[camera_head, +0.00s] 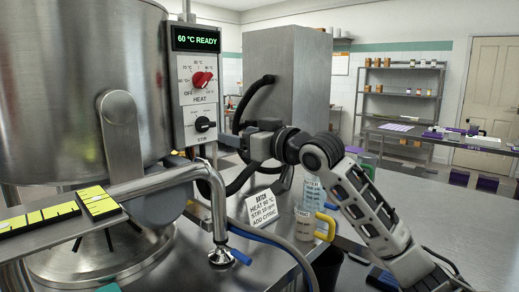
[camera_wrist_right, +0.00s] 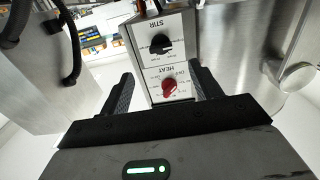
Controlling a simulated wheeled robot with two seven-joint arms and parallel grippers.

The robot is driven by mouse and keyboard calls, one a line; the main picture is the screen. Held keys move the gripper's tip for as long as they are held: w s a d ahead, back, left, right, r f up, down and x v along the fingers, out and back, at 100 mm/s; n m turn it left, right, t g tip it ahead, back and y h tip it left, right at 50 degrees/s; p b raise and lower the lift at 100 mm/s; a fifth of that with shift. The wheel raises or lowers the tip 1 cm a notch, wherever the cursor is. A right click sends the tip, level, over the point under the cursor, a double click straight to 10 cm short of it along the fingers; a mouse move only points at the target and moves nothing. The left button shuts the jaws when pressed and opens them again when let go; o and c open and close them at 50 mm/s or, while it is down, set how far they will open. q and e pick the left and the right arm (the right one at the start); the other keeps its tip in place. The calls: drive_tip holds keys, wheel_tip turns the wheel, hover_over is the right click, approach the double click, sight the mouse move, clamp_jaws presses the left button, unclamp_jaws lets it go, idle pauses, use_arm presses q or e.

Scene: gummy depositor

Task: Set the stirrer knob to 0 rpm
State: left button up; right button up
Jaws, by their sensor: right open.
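The black stirrer knob (camera_head: 204,124) is on the lower panel marked STIR, below the red HEAT knob (camera_head: 202,79). The display above (camera_head: 195,40) reads 60 °C READY. In the right wrist view the panel is upside down, with the stirrer knob (camera_wrist_right: 160,45) beyond the red knob (camera_wrist_right: 169,87). The stirrer dial's marks are too small to read. My right gripper (camera_head: 246,143) is to the right of the panel, apart from the knob. Its fingers (camera_wrist_right: 163,85) are spread and empty, one at each side of the panel in view. My left gripper is not in view.
A big steel kettle (camera_head: 65,90) stands left of the panel, with a pipe and spout (camera_head: 190,172) below. Yellow moulds (camera_head: 40,218) lie at the left. A batch card (camera_head: 264,208), jugs (camera_head: 308,228) and a steel cabinet (camera_head: 290,75) are near my right arm.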

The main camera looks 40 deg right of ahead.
use_arm(q)
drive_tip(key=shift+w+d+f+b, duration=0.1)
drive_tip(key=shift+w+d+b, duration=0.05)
drive_tip(key=shift+b, duration=0.5)
use_arm(e)
drive_tip(key=shift+s+d, duration=0.2)
drive_tip(key=shift+s, duration=2.4)
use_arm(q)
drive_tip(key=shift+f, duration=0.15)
